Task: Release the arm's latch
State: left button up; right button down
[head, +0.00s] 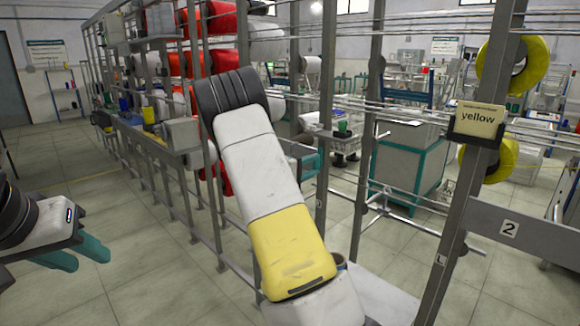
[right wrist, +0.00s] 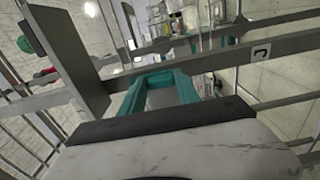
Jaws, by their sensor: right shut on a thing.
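My right gripper (head: 303,160) is partly hidden behind my raised right arm in the head view. Its teal fingers (right wrist: 160,88) reach a grey post (right wrist: 190,60) in the right wrist view. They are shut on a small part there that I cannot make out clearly. No latch can be told apart in either view. My left gripper (head: 85,256) is at the left of the head view, low over the floor, open and empty, away from the rack.
A grey post carries a "yellow" sign (head: 478,120) with yellow spools (head: 513,65) behind it. A beam labelled "2" (head: 530,235) crosses at the right. Thin rods span the rack. A teal-framed grey cabinet (head: 408,160) stands behind. The floor at the left is clear.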

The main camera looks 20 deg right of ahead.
dwell(0.3)
jog(key=c, duration=0.9)
grip_release()
jog(key=v, duration=0.7)
jog(key=shift+s+a, duration=0.2)
jog(key=shift+a, duration=0.2)
